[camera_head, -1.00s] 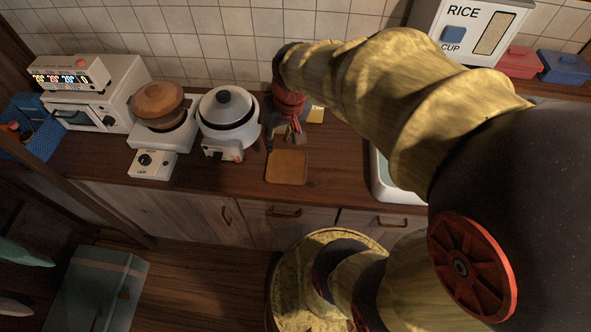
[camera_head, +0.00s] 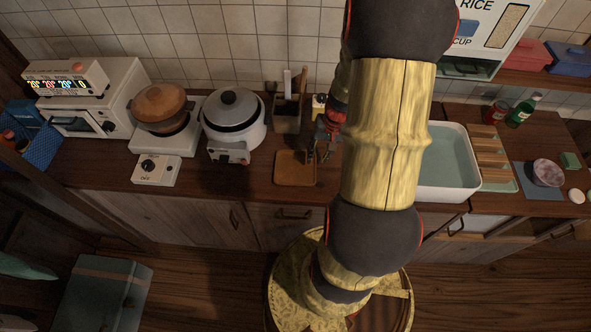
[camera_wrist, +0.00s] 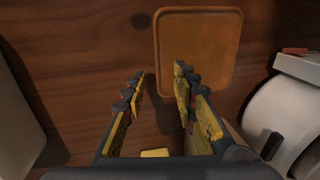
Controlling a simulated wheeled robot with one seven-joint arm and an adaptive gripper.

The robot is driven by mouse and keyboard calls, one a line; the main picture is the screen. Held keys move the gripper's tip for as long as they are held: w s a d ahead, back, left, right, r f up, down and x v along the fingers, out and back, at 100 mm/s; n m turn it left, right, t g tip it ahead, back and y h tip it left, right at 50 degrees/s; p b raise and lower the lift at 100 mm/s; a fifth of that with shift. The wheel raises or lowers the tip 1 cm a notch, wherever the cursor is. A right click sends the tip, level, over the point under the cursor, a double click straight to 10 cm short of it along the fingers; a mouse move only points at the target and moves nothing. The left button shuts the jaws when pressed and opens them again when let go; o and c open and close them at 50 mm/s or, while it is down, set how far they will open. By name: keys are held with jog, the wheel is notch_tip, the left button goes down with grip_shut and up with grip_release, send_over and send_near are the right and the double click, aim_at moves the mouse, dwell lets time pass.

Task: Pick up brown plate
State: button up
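The brown plate (camera_head: 296,168) is a flat, square, tan-brown tray with rounded corners. It lies on the dark wooden counter near its front edge, right of the white pot. In the wrist view the plate (camera_wrist: 205,35) is at the upper middle, flat on the wood. My gripper (camera_head: 320,153) is at the plate's right back side in the head view. In the wrist view my gripper (camera_wrist: 159,74) is open and empty, with a clear gap between its fingers. Its right fingertip overlaps the plate's lower left part in the picture. I cannot tell whether they touch.
A white pot with a dark lid (camera_head: 233,119) stands left of the plate, with a stove and brown pot (camera_head: 161,108) farther left. A utensil holder (camera_head: 287,114) stands behind the plate. The white sink (camera_head: 448,163) is to the right. Bare counter lies around the plate's left side.

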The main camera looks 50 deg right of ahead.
aim_at(315, 163)
jog(key=f, duration=0.1)
jog(key=f+b, duration=0.1)
jog(key=f, duration=0.2)
jog(key=shift+w+a+f, duration=0.1)
jog(key=shift+w+a, duration=0.05)
jog(key=shift+w, duration=0.15)
jog(key=shift+c, duration=1.1)
grip_shut()
